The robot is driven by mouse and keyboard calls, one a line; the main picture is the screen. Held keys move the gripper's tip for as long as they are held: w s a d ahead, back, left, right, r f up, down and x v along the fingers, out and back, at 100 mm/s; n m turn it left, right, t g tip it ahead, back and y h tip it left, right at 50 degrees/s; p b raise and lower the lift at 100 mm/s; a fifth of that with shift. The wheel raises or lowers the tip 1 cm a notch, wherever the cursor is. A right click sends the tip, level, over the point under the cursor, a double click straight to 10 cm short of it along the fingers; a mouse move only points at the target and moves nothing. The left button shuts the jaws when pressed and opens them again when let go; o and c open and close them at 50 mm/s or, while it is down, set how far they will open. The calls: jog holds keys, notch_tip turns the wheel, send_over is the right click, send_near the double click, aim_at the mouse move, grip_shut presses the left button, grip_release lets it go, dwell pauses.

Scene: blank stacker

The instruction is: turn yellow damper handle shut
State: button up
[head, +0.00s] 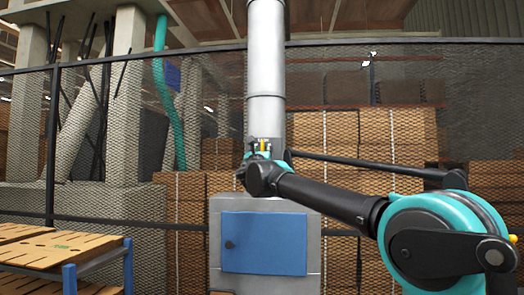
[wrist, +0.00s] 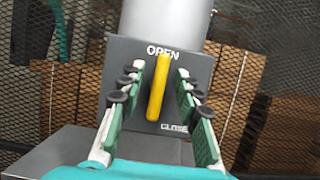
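The yellow damper handle (wrist: 158,88) is a bar on a dark grey plate (wrist: 120,58). It stands nearly upright, its upper end at the word OPEN and its lower end tilted slightly left. The word CLOSE is at the plate's lower right. My gripper (wrist: 160,84) is open, with green-padded fingers on either side of the handle and gaps between. Whether the fingertips reach the handle's depth is hard to tell. In the head view my gripper (head: 262,148) is in front of the pipe, and a bit of the yellow handle (head: 263,145) shows between the fingers.
A light grey pipe (head: 266,60) rises above a grey cabinet with a blue door (head: 264,243). A mesh fence (head: 330,90) with stacked brown boxes stands behind. A blue-framed rack with brown panels (head: 60,248) is at the left front.

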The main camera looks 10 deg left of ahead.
grip_shut()
jog(key=shift+m, duration=0.4)
jog(key=m+h, duration=0.3)
jog(key=m, duration=0.2)
jog(key=m+g+h, duration=0.1)
jog(key=m, duration=0.2)
jog(key=m+g+h, duration=0.1)
jog(key=m+h, duration=0.1)
jog(key=m, duration=0.2)
jog(key=shift+d+f+m, duration=0.15)
jog(key=shift+m, duration=0.15)
jog(key=m+g, duration=0.1)
jog(key=m, duration=0.1)
jog(key=m+g+h, duration=0.1)
jog(key=m, duration=0.2)
jog(key=shift+d+f, duration=0.1)
jog(key=shift+m+g, duration=0.9)
jog(key=shift+m, duration=1.1)
